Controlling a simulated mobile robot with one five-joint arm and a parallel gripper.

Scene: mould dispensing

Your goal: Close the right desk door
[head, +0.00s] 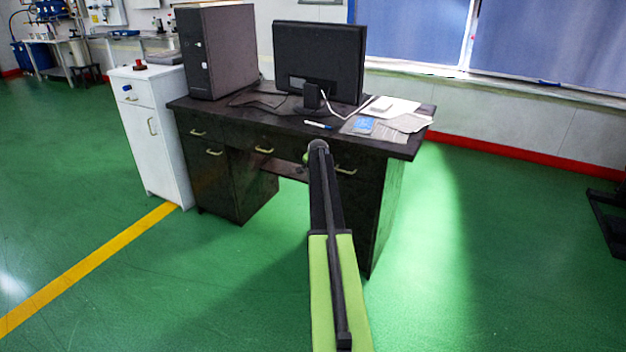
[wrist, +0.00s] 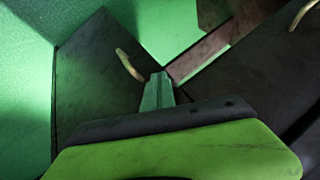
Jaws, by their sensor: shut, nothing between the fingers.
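The dark desk (head: 275,132) stands ahead in the head view. Its right cabinet, with a pale drawer handle (head: 346,171), is behind and beside my outstretched arm, which hides much of the front. In the wrist view, a dark panel (wrist: 85,85) with a pale curved handle (wrist: 130,66) lies left of my gripper (wrist: 158,78); it looks like the right door. How far it stands open I cannot tell. My gripper is shut and empty, its tip just right of the handle; I cannot tell whether they touch. The head view hides the fingers.
A monitor (head: 320,60), a computer tower (head: 216,50) and papers (head: 391,108) are on the desktop. A white cabinet (head: 152,130) stands close to the desk's left side.

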